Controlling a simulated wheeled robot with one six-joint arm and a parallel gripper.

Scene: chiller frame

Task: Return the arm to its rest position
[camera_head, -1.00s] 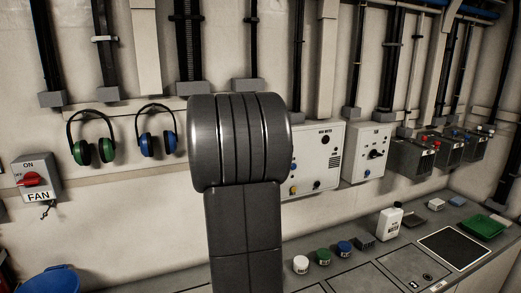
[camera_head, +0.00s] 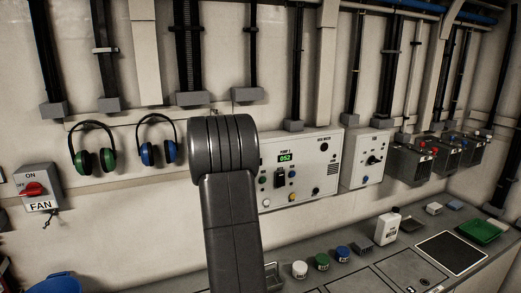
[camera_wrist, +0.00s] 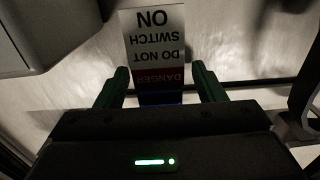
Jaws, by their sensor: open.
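In the wrist view my gripper (camera_wrist: 158,76) is open, with its two green fingers spread apart. A white and red danger tag (camera_wrist: 155,42) reading "DO NOT SWITCH ON" appears upside down beyond and between the fingers. A dark blue part (camera_wrist: 158,98) shows under its red band; gaps show between the tag and both fingers. In the head view my arm (camera_head: 230,200) stands up in front of the wall, bent at a thick dark joint. My gripper does not show there.
A pump panel (camera_head: 305,165) reading 052 is right of my arm. Ear muffs (camera_head: 157,140) and a fan switch (camera_head: 36,188) are on the left wall. The bench at right holds a white bottle (camera_head: 388,228), several small caps and a green tray (camera_head: 480,231). A grey box (camera_wrist: 45,35) is close in the wrist view.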

